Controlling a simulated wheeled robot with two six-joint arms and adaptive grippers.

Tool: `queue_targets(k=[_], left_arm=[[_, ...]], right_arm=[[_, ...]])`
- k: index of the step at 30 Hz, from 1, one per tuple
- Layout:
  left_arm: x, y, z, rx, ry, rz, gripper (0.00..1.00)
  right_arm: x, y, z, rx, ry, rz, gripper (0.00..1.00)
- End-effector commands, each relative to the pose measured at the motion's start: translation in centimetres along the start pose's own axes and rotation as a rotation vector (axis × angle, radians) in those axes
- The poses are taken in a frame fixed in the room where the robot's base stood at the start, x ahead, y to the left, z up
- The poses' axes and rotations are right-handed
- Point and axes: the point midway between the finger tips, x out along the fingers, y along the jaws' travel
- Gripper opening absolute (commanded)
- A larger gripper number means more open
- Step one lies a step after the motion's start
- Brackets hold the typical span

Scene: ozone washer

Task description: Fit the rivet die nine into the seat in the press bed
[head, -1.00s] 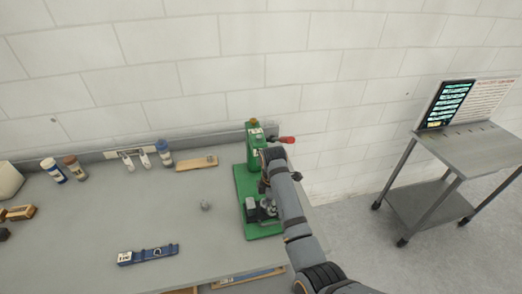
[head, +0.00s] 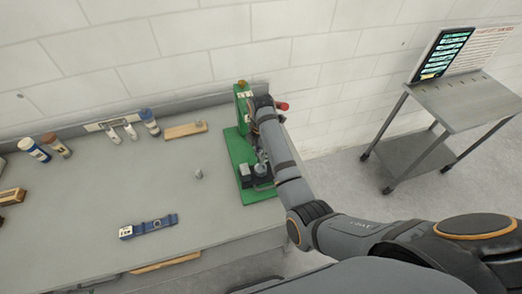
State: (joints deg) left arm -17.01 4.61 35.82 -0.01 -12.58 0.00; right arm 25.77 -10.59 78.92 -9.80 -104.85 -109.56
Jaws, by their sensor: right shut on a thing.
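The green press (head: 237,150) stands at the right end of the bench, with a black block (head: 245,170) on its bed. My right arm reaches across the press's right side. My right gripper (head: 262,168) is low over the front of the bed, beside the black block. It is shut on a small part, taken as the rivet die nine, which is mostly hidden by the fingers. The seat is hidden too, and I cannot tell whether the die touches it. A small grey metal piece (head: 198,174) stands on the bench left of the press. My left gripper is not in view.
A blue holder (head: 148,227) lies near the bench's front. A wooden strip (head: 185,131), bottles (head: 150,122) and white items (head: 120,132) line the back. A metal cart (head: 450,110) with a screen stands at right. The middle of the bench (head: 100,185) is clear.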

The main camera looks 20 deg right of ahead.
Motion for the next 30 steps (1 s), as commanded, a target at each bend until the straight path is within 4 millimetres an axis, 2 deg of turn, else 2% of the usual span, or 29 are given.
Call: queue_targets(k=[6, 12, 30], left_arm=[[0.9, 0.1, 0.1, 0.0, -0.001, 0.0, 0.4], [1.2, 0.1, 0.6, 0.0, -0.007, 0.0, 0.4], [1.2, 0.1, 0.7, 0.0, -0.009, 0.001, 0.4]], right_arm=[[2.5, 0.0, 0.0, 0.0, 0.0, 0.0, 0.0], [3.6, 0.0, 0.0, 0.0, 0.0, 0.0, 0.0], [3.8, 0.0, 0.0, 0.001, 0.0, 0.001, 0.0]])
